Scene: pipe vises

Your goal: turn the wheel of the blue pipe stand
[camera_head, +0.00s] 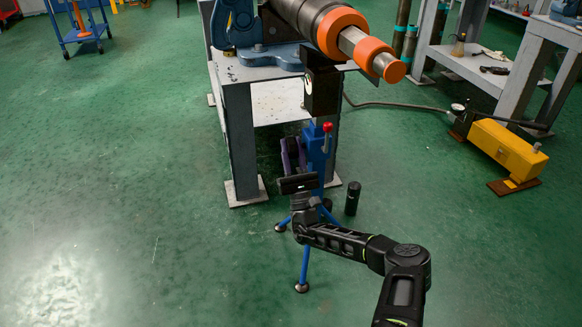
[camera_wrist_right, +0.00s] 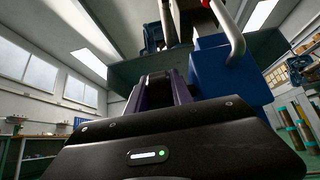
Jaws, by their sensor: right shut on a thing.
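The blue pipe stand (camera_head: 317,160) stands on the floor on splayed legs, at the near end of the workbench. Its black head (camera_head: 322,85) is under the end of the large pipe (camera_head: 320,22). A lever with a red knob (camera_head: 327,127) is on its post; in the right wrist view the blue post (camera_wrist_right: 228,72) and bent silver lever (camera_wrist_right: 234,32) are close. My right gripper (camera_head: 289,143), purple-fingered, is shut at the post's left side. The wheel is not clearly seen; its place is at the fingertips (camera_wrist_right: 160,80), which hide what they hold. My left gripper is out of view.
The grey workbench (camera_head: 240,130) is just behind the stand. A black cylinder (camera_head: 352,198) stands on the floor to its right. A yellow pump (camera_head: 507,147) with a hose is farther right. The green floor at left is clear.

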